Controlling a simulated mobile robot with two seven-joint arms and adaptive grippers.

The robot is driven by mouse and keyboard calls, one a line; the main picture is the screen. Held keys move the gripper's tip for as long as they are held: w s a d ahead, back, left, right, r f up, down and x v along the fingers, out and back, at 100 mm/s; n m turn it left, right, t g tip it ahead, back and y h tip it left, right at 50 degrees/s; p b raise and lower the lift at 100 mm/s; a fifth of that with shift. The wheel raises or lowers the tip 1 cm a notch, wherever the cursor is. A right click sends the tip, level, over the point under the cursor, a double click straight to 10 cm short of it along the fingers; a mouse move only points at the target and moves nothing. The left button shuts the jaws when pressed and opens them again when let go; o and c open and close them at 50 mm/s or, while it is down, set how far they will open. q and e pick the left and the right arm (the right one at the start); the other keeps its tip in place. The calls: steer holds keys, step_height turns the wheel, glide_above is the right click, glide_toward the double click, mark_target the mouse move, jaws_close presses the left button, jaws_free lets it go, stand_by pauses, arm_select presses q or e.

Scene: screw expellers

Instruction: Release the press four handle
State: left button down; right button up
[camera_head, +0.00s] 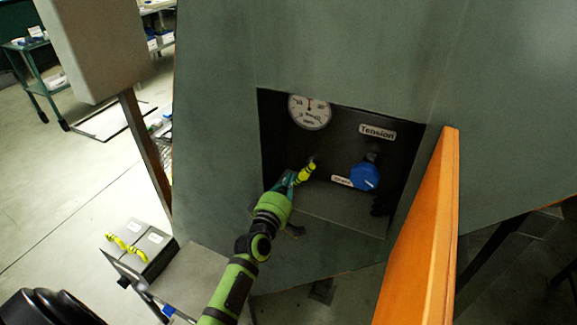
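A recessed dark panel in the green machine wall holds a small yellow handle (307,171), a blue knob (364,177) with a white label, and a round gauge (310,111). My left gripper (292,179) reaches up from below on a green arm, with its tip at the lower left end of the yellow handle. The gripper overlaps that end in the picture. The fingers are too small to tell whether they touch or are closed on it. The knob label is too small to read surely. My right gripper is not in view.
A "Tension" label (378,131) sits above the blue knob. A tall orange panel (430,230) stands close on the right of the recess. A dark box with yellow handles (139,247) is at lower left. Open floor (50,200) lies left, with a shelf cart (38,75) beyond.

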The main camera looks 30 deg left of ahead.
arm_select(q)
steer(key=shift+d+f+n, duration=0.15)
steer(key=shift+n, duration=0.25)
stand_by(3.2)
stand_by(0.6)
steer(key=shift+s, duration=0.3)
steer(key=s+d, duration=0.1)
steer(key=s, duration=1)
steer(key=shift+s+d, duration=0.15)
steer(key=shift+d, duration=0.1)
